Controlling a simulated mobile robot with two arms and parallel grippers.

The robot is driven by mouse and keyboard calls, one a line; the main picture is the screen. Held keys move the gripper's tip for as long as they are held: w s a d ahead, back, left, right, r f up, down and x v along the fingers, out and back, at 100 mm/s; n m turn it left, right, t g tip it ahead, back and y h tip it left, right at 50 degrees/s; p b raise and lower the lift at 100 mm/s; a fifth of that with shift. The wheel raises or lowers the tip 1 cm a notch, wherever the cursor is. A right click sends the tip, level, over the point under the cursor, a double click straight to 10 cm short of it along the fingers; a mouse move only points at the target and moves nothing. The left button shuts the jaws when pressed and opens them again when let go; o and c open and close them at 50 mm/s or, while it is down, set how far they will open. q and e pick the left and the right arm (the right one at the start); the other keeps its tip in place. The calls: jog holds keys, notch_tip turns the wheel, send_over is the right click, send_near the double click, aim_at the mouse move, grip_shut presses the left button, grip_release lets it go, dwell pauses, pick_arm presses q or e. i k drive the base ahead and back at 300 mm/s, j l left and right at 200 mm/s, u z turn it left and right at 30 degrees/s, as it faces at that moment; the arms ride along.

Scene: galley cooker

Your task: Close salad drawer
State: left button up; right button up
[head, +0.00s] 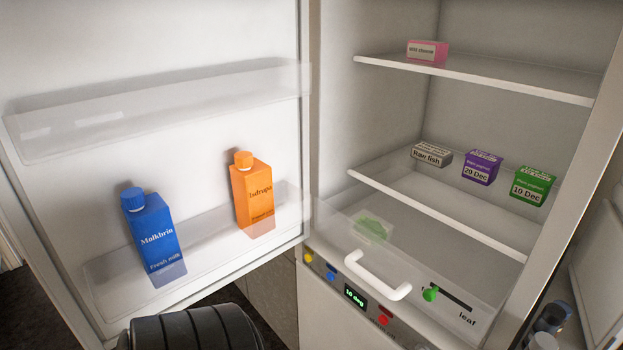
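The salad drawer (455,285) is a clear bin at the bottom of the open fridge, with a white bar handle (378,276) on its front. Its front also bears a green knob (430,294) on a dark slot and the label "leaf". A green item (372,228) shows through the clear plastic at its left. The drawer's front stands forward of the shelf edge above it, so it looks partly out; I cannot tell how far. Nothing touches the handle. Neither of my grippers is in view; a black ribbed part of mine shows at the bottom left.
The fridge door (150,50) stands open at left, holding a blue carton (155,238) and an orange carton (252,200). Small boxes stand on the shelves (470,78). A control strip (355,296) lies below the drawer. Small dark items (552,318) are at bottom right.

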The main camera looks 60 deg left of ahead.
aim_at(398, 295)
jog(key=u, duration=1.45)
